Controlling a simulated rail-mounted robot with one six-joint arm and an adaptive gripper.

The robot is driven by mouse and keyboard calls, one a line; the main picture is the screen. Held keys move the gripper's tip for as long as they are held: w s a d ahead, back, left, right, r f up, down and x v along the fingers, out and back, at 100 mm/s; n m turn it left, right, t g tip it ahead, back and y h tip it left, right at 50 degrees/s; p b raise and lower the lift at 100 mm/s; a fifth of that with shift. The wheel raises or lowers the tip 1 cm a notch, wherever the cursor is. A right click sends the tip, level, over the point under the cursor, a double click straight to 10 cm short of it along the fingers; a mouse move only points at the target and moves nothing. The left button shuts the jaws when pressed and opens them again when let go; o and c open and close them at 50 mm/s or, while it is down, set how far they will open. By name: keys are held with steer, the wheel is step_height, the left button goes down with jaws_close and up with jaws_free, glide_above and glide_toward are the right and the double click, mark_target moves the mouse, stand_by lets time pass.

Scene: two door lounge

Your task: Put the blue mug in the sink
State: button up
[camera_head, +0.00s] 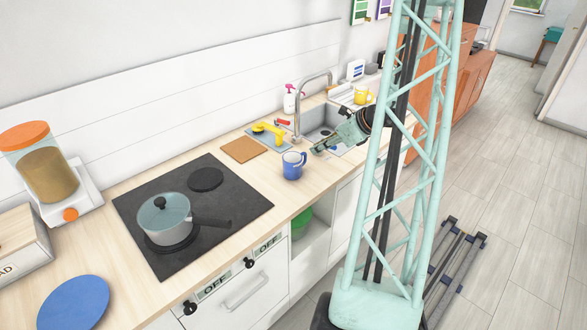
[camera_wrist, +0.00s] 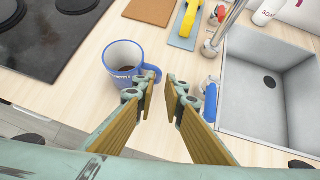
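The blue mug (camera_head: 293,166) stands upright on the wooden counter between the hob and the sink. In the wrist view the mug (camera_wrist: 122,60) has a white inside with something dark at its bottom, and its handle points right. The grey sink (camera_wrist: 262,84) with its dark drain lies to the right; it also shows in the head view (camera_head: 318,117). My gripper (camera_wrist: 162,84) is open and empty. Its fingertips are near the handle, on the mug's sink side; I cannot tell whether the left finger touches it.
A yellow-handled item (camera_head: 267,130) lies on a blue mat beside a brown board (camera_head: 243,150). The black hob (camera_head: 196,228) holds a lidded pot (camera_head: 165,217). A yellow mug (camera_head: 362,95) stands beyond the sink.

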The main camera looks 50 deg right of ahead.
mark_target(305, 153)
steer(key=shift+x, duration=1.3)
steer(key=shift+w, duration=0.1)
steer(key=shift+x, duration=2.55)
steer(key=shift+a, duration=0.1)
jaws_close()
steer(key=shift+r, duration=0.2)
